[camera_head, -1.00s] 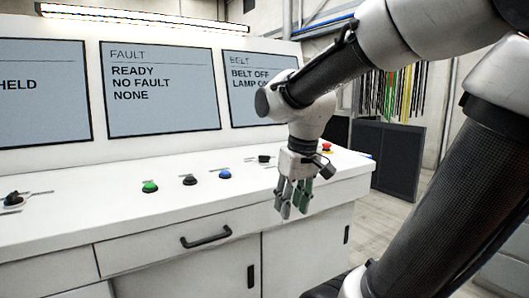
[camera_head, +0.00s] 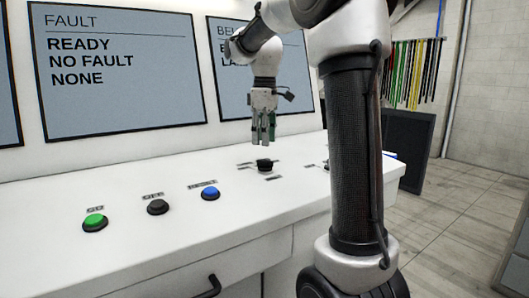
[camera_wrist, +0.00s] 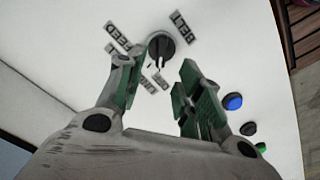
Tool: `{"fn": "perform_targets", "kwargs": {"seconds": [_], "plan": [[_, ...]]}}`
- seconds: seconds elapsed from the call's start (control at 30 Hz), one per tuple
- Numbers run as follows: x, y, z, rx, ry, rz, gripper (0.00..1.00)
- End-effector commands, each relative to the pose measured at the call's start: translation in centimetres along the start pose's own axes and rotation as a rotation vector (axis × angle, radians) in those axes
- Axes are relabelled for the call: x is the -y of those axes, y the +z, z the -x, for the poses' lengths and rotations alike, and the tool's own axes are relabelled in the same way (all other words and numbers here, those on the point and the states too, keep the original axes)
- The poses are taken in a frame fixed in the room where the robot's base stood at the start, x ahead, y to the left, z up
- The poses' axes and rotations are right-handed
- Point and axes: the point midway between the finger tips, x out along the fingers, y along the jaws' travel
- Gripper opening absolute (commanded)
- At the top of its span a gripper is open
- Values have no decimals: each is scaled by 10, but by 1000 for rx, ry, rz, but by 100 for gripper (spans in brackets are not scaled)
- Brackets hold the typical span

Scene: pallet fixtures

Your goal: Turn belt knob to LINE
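The belt knob is a black round knob (camera_head: 264,165) on the white sloped console top, with small labels around it. In the wrist view the knob (camera_wrist: 161,44) lies just beyond the fingertips, with a pale mark across it. One label looks like FEED and another like BELT; the others are too blurred or covered to read. My gripper (camera_head: 263,138) points down above the knob, apart from it. In the wrist view my gripper (camera_wrist: 154,92) has its green-padded fingers spread with nothing between them.
A green button (camera_head: 95,222), a black button (camera_head: 158,206) and a blue button (camera_head: 210,193) stand left of the knob. The fault screen (camera_head: 120,95) reads READY, NO FAULT, NONE. A dark cabinet (camera_head: 408,145) stands beyond the console's right end.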

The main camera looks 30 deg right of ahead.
Motion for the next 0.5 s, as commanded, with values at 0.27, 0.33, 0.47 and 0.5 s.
{"fn": "perform_targets", "kwargs": {"seconds": [0.27, 0.33, 0.47, 0.5], "plan": [[4, 5, 9, 20, -21, 160, 36], [5, 5, 8, 22, -24, 183, 36], [6, 6, -3, 24, -26, 198, 36], [6, 6, -9, 24, -26, 198, 36]]}}
